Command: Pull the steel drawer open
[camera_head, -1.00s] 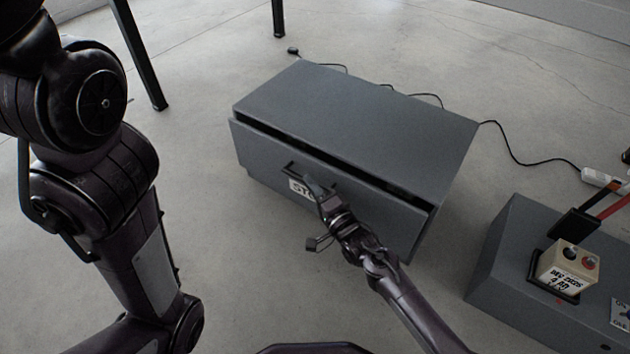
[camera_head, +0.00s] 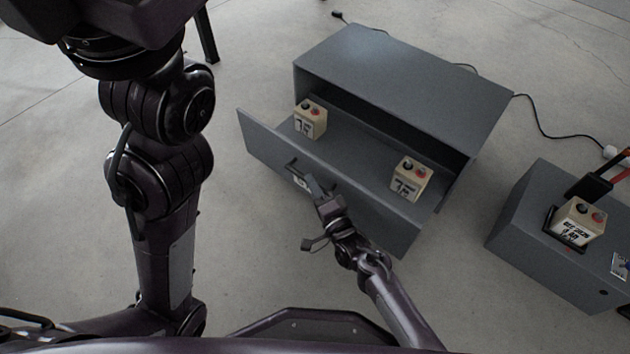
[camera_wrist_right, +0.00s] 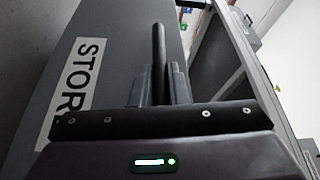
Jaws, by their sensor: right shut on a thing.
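The steel drawer (camera_head: 268,147) is a grey box drawer standing well out of its grey cabinet (camera_head: 405,85), its inside showing. Its front carries a dark bar handle (camera_wrist_right: 159,45) and a white label with the letters "STOR" (camera_wrist_right: 78,88). My right gripper (camera_head: 312,184) is at the drawer front, and in the right wrist view its two fingers (camera_wrist_right: 159,84) are shut around the handle bar. Inside the drawer stand two beige boxes with red and dark buttons, one on the left (camera_head: 310,119) and one on the right (camera_head: 411,178). My left gripper is out of view; only the left arm shows.
A lower grey block (camera_head: 535,225) stands to the right of the cabinet, bearing another beige button box (camera_head: 579,221) in a black holder. A black cable (camera_head: 528,115) runs behind along the floor.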

